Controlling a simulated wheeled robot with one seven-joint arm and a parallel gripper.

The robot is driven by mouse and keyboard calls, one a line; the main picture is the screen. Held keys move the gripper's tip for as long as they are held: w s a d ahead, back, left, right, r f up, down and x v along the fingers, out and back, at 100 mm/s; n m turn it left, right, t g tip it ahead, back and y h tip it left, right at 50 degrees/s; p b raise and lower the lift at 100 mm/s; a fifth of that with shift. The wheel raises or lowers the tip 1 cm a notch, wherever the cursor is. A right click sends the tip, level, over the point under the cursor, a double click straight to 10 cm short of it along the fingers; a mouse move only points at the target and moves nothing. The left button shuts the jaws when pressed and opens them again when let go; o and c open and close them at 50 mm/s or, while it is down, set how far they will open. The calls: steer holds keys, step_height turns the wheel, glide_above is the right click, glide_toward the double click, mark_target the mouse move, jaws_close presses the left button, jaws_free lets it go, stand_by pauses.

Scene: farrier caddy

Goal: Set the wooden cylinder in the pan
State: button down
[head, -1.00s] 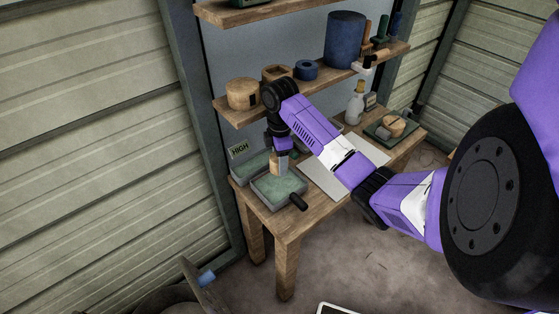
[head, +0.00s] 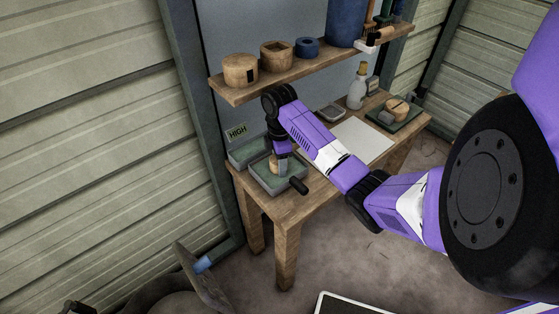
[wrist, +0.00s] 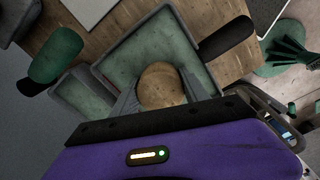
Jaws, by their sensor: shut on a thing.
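The wooden cylinder (wrist: 161,86) is a pale brown, round-topped piece held between the fingers of my gripper (wrist: 160,100). In the wrist view it lies over the pan (wrist: 110,62), a shallow square tray with a green-grey floor and a dark handle. In the head view my gripper (head: 281,163) points down into the pan (head: 262,186), with the cylinder (head: 274,166) low between its fingers, inside the pan's outline. The fingers partly hide the cylinder, and I cannot tell whether its base touches the pan floor.
A second green-grey tray (head: 246,153) stands beside the pan, near a HIGH sign (head: 237,132). A white sheet (head: 362,139) lies on the bench. A shelf (head: 235,93) with wooden containers hangs above. A bottle (head: 357,88) and a green board (head: 391,120) are at the right.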

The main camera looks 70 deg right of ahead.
steer(key=shift+f, duration=0.6)
stand_by(0.7)
steer(key=shift+c, duration=2.4)
jaws_free()
steer(key=shift+r+b, duration=0.3)
steer(key=shift+r, duration=3.65)
steer(key=shift+r, duration=0.1)
steer(key=shift+r+p, duration=2.1)
steer(key=shift+p, duration=0.45)
